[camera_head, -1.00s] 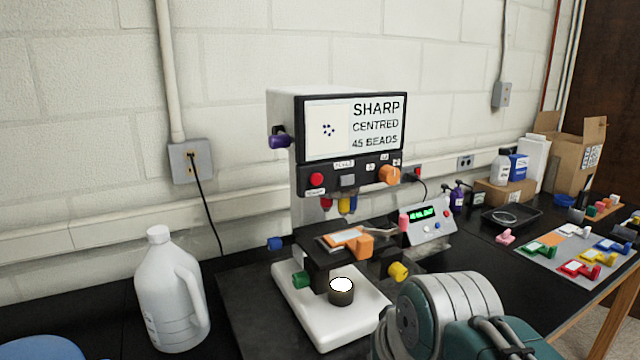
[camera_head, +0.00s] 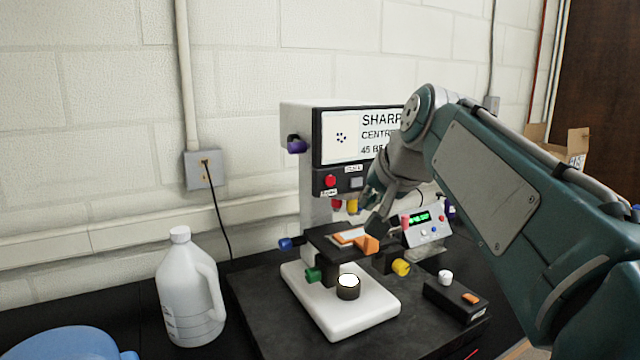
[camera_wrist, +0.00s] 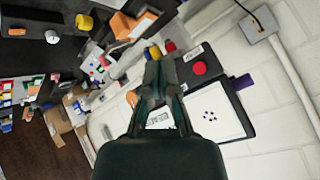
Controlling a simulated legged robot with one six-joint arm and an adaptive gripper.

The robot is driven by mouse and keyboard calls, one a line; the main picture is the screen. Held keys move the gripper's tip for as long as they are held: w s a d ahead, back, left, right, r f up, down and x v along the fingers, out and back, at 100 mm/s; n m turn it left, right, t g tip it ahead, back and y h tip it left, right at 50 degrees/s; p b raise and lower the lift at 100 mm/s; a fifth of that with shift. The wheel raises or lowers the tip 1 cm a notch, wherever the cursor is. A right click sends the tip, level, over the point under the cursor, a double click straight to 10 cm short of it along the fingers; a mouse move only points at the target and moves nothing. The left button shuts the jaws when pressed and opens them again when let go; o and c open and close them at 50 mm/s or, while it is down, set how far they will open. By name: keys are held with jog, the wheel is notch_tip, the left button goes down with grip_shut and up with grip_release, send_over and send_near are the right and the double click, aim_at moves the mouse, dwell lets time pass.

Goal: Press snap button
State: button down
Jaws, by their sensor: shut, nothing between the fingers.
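My gripper (camera_head: 374,218) is shut and empty, in front of the lower right of the panel, above the stage. In the wrist view its fingertips (camera_wrist: 154,52) point toward the lens area, left of the red button (camera_wrist: 200,68). The grey button is hidden there, and my arm covers the panel's right part in the head view.
Yellow and red lenses (camera_head: 352,206) hang above the stage, which bears an orange clip (camera_head: 366,244). A control box (camera_head: 424,225) with a green display stands behind right. A black box (camera_head: 456,300) with a white knob sits right of the base. A white jug (camera_head: 187,290) stands left.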

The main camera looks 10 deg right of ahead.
jog(key=shift+d, duration=0.2)
send_near(331, 191)
jog(key=shift+s+f+x, duration=0.15)
jog(key=shift+x, duration=0.7)
jog(key=shift+s+f+x, duration=0.15)
jog(key=shift+x, duration=0.75)
jog(key=shift+s+f+x, duration=0.1)
jog(key=shift+s+x, duration=0.05)
jog(key=shift+x, duration=0.7)
jog(key=shift+w+d, duration=0.1)
jog(key=shift+w, duration=0.05)
jog(key=shift+w, duration=0.25)
jog(key=shift+w, duration=0.4)
jog(key=shift+s, duration=0.8)
